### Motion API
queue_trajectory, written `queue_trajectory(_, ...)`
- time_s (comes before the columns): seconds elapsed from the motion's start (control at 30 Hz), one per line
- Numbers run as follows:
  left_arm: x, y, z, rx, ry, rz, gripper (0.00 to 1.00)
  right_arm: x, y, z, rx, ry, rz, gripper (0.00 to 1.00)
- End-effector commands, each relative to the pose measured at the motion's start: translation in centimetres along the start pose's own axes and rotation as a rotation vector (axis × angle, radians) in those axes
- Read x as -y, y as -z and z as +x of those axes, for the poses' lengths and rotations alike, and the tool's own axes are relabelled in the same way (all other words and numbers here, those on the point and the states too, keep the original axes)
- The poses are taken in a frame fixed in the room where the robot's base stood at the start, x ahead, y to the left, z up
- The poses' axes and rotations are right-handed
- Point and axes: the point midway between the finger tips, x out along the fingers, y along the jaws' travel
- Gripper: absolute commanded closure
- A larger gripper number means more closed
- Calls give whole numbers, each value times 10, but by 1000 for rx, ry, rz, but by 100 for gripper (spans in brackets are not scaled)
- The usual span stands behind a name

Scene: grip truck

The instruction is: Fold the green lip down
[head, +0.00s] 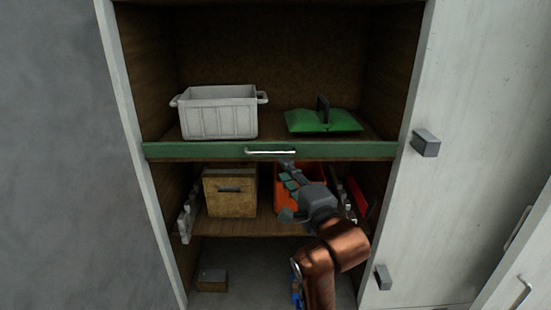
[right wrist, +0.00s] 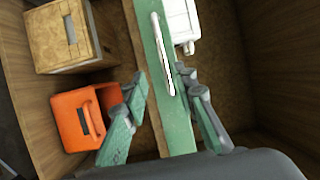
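The green lip (head: 330,150) runs across the front edge of the upper shelf and stands up, with a metal bar handle (head: 270,152) at its middle. My right gripper (head: 288,172) is just below the lip near the right end of the handle. The fingers are spread apart; whether either touches the lip I cannot tell. My left gripper is not in view.
A white crate (head: 220,112) and a green lidded item (head: 323,121) with a dark handle stand on the upper shelf. Below are a tan box (head: 229,192) and an orange bin (head: 316,172), close to my right gripper. A cabinet door (head: 480,120) is open at right.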

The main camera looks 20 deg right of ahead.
Motion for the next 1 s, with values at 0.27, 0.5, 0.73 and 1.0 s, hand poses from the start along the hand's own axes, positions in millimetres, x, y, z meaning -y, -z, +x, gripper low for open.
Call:
queue_trajectory(0.27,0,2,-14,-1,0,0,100,8,0,32,0,5,12,74)
queue_trajectory(0.5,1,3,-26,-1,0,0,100,7,0,66,0,6,11,74)
queue_trajectory(0.73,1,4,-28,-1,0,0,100,6,-1,77,1,8,11,74)
queue_trajectory(1.0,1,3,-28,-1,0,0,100,5,-1,77,1,8,11,79)
